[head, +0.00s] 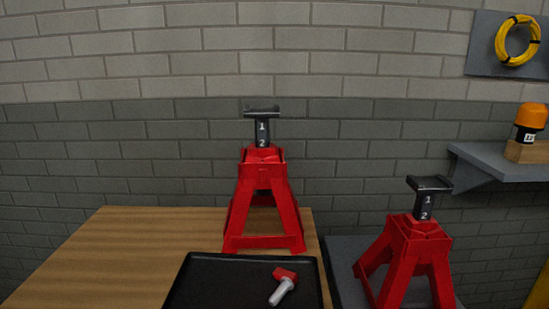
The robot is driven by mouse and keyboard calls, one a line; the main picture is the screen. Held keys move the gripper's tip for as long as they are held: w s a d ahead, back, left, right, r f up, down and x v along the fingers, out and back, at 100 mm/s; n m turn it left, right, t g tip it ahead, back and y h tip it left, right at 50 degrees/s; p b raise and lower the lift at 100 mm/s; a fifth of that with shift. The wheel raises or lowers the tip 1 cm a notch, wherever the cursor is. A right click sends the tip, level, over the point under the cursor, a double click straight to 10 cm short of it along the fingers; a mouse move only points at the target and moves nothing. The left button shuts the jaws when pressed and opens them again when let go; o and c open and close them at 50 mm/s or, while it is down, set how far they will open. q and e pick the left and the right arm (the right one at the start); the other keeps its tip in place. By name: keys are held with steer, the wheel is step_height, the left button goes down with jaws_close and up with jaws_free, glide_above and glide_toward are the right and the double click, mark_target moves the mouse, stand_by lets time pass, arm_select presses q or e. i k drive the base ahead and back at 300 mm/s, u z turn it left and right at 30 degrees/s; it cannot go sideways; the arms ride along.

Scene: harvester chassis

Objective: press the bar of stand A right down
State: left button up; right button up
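Two red jack stands show in the head view, and no letter on either tells which is stand A. One red stand (263,205) stands upright at the right end of the wooden table. Its dark bar (262,130) sticks up out of the top, with marks 1 and 2 showing and a flat saddle on top. The other red stand (409,255) is lower at the right. Its dark bar (426,202) also sticks up with marks 1 and 2 showing. Neither of my grippers is in view.
A black tray (205,283) lies in front of the first stand, with a red-headed grey pin (283,286) in it. The wooden table (125,250) is clear at left. A grey shelf (500,165) with an orange-topped item (530,119) juts out at right.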

mark_target(427, 189)
steer(key=k, duration=1.2)
steer(key=z, duration=0.75)
steer(key=i, duration=0.95)
steer(key=u, duration=0.5)
steer(key=i, duration=0.8)
steer(key=u, duration=0.85)
